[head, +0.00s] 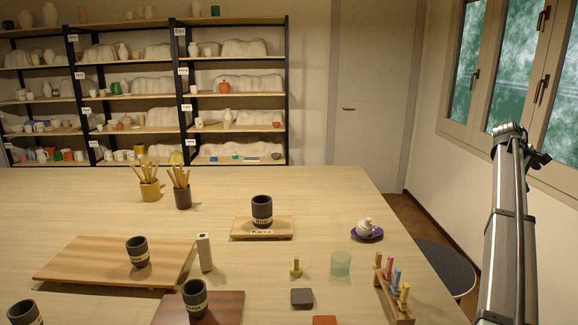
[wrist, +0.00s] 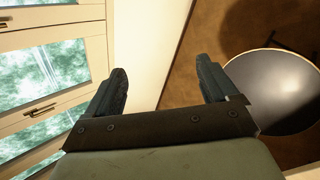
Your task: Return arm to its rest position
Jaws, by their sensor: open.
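My arm (head: 508,230) rises at the right edge of the head view, beside the table's right side and in front of the window wall. My gripper (wrist: 163,85) shows in the wrist view with its two dark fingers spread apart and nothing between them. The fingers face the pale wall and the brown floor, clear of any object. In the head view I cannot make out the fingers.
The wooden table (head: 310,190) holds several dark cups, including one on a small board (head: 283,227), a rack of colored pegs (head: 394,290) and a purple saucer (head: 378,235). A round black stool (head: 445,268) stands near my arm; windows (head: 515,75) are behind it.

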